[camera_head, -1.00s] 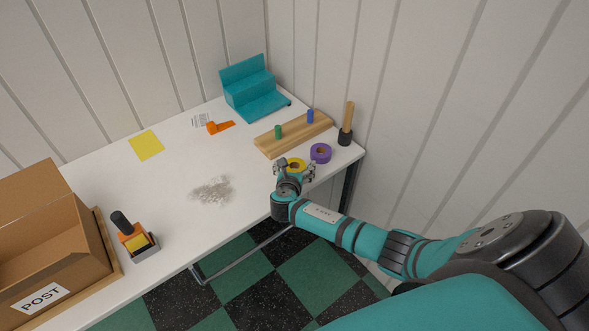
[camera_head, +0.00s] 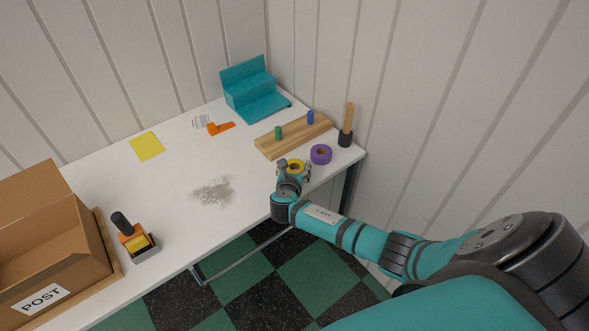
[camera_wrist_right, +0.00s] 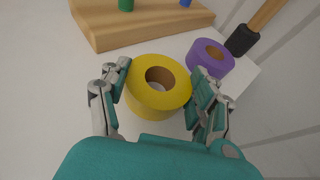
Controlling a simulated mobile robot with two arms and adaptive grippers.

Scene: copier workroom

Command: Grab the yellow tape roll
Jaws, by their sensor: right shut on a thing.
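The yellow tape roll (camera_wrist_right: 143,99) lies between the two fingers of my right gripper (camera_wrist_right: 158,100) in the right wrist view, with its brown core facing up. The fingers are closed against its sides. In the head view the roll (camera_head: 296,164) is near the front edge of the white table, partly hidden by my right gripper (camera_head: 293,172). I cannot tell whether it touches the table. My left gripper is not in view.
A purple tape roll (camera_head: 321,154) sits just right of the yellow one. Behind are a wooden pegboard (camera_head: 293,138) and a mallet (camera_head: 346,128). A teal stepped stand (camera_head: 250,88), an orange dispenser (camera_head: 220,128) and a POST box (camera_head: 60,262) stand on the table (camera_head: 180,160).

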